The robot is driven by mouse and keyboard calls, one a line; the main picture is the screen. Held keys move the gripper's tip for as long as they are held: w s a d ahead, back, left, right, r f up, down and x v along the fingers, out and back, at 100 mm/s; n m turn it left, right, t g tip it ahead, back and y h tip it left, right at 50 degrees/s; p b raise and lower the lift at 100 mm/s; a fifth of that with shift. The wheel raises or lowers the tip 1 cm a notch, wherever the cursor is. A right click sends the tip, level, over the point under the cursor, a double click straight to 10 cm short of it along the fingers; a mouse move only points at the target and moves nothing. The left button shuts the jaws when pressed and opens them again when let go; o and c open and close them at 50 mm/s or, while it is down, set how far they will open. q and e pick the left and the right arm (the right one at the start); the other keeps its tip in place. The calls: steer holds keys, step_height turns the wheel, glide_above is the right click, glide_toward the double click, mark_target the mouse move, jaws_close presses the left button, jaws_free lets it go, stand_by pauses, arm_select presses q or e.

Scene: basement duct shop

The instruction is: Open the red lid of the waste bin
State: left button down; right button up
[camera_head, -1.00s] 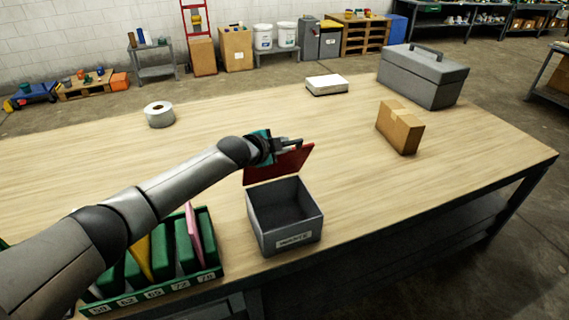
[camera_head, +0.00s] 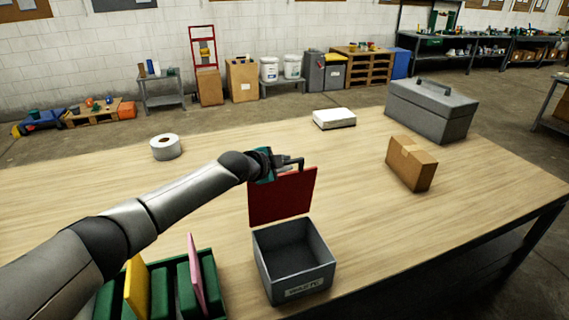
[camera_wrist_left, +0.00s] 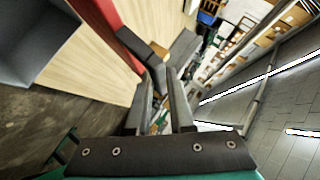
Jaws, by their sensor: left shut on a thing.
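The grey waste bin (camera_head: 293,262) stands on the workbench near its front edge, with a label on its front face. Its inside is in view and looks empty. The red lid (camera_head: 282,196) stands about upright at the bin's back edge. My left gripper (camera_head: 298,163) is at the lid's upper edge and is shut on the dark lid handle. In the left wrist view the lid (camera_wrist_left: 118,36) is a red strip seen nearly edge-on beside the fingers (camera_wrist_left: 165,100), and the bin (camera_wrist_left: 40,35) is at upper left. My right gripper is not in view.
A green rack (camera_head: 170,285) with yellow and pink cards stands left of the bin. A tape roll (camera_head: 166,147), a white box (camera_head: 334,118), a cardboard box (camera_head: 411,163) and a grey toolbox (camera_head: 431,108) stand on the wooden bench. The bench between them is clear.

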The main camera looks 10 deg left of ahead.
arm_select(q)
steer(key=shift+s+f, duration=0.1)
steer(key=shift+f, duration=0.2)
steer(key=c, duration=1)
jaws_free()
steer(key=shift+o, duration=0.6)
steer(key=shift+r, duration=0.1)
steer(key=shift+s+a+r, duration=0.2)
steer(key=shift+s+r, duration=0.05)
steer(key=shift+s, duration=0.05)
steer(key=v, duration=1.4)
steer(key=shift+s+r, duration=0.15)
